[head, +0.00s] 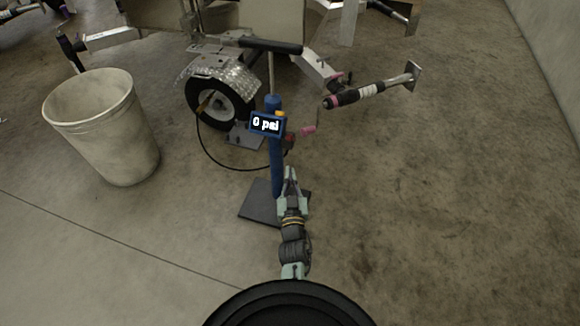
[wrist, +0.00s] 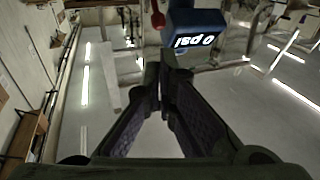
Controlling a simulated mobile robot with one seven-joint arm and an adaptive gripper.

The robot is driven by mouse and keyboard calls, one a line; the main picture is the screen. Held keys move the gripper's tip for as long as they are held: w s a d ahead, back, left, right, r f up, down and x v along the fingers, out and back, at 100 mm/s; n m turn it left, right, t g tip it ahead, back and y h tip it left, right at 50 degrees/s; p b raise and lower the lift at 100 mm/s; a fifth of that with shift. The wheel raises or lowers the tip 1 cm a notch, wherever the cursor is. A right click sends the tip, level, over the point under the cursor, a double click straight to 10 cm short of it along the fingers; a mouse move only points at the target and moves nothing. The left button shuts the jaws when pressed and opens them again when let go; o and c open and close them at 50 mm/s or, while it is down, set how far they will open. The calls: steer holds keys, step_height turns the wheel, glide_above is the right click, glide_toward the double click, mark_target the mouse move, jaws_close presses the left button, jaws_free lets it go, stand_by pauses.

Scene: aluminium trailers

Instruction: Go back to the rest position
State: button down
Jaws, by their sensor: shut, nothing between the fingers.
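My gripper (head: 289,178) shows in the head view at the end of my arm, pointing away from my body, just in front of the blue pump's lower column. In the wrist view its two dark fingers (wrist: 162,62) meet at the tips, with nothing between them. The blue pump (head: 274,160) stands upright on a dark flat base, with a black handle (head: 270,46) across its top. Its gauge (head: 265,123) reads "0 psi" and also shows in the wrist view (wrist: 195,32), just beyond the fingertips. I cannot tell whether the gripper touches the pump.
A black hose (head: 208,146) runs from the pump to the trailer wheel (head: 222,98) under a silver fender. A pale bin (head: 112,130) stands at the left. A trailer jack (head: 370,92) sticks out to the right. The concrete floor (head: 450,220) at the right is clear.

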steer(key=shift+s, duration=0.4)
